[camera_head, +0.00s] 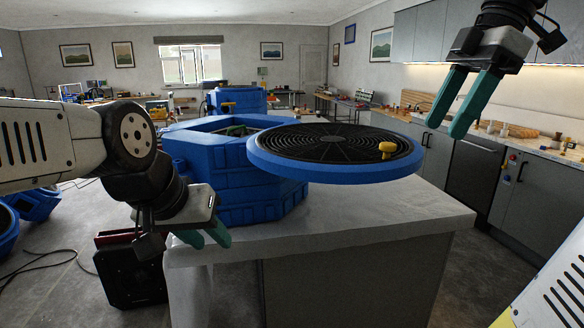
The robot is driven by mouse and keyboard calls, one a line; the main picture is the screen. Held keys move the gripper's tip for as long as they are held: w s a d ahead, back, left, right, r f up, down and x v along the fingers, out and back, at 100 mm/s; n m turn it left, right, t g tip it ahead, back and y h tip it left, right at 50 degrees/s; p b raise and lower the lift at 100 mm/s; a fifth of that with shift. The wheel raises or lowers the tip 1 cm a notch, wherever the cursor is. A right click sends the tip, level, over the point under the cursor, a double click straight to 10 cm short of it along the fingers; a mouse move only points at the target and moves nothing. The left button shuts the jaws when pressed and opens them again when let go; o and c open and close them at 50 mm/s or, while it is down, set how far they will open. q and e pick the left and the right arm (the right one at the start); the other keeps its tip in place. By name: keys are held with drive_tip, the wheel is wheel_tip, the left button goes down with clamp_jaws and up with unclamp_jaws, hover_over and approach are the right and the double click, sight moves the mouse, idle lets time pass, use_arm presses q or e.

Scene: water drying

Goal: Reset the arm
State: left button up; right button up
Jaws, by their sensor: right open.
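My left arm (40,140) comes in from the left and bends down. My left gripper (207,239), with teal fingers, points down beside the front left corner of the counter. Its fingers look apart, with nothing seen between them. My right gripper (447,124) hangs at the upper right with its teal fingers apart and empty. It is above and to the right of a round dark grille with a blue rim (300,168) and a yellow knob (387,147).
A blue hexagonal tub (250,195) stands on the grey counter (400,215), partly behind the grille. What supports the grille is hidden. A dark box (130,275) stands on the floor at left. Kitchen cabinets (535,190) line the right. The counter's front right top is clear.

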drive_tip(key=s+a+f+m+t+h, duration=0.1)
drive_tip(key=a+f+m+t, duration=0.2)
drive_tip(key=a+f+m, duration=0.2)
drive_tip(key=s+a+f+m+t+h, duration=0.1)
drive_tip(key=a+f+m+t, duration=0.2)
drive_tip(key=f+m, duration=0.9)
wheel_tip(320, 180, down, 4)
drive_tip(key=shift+a+r, duration=0.2)
drive_tip(key=shift+a, duration=0.8)
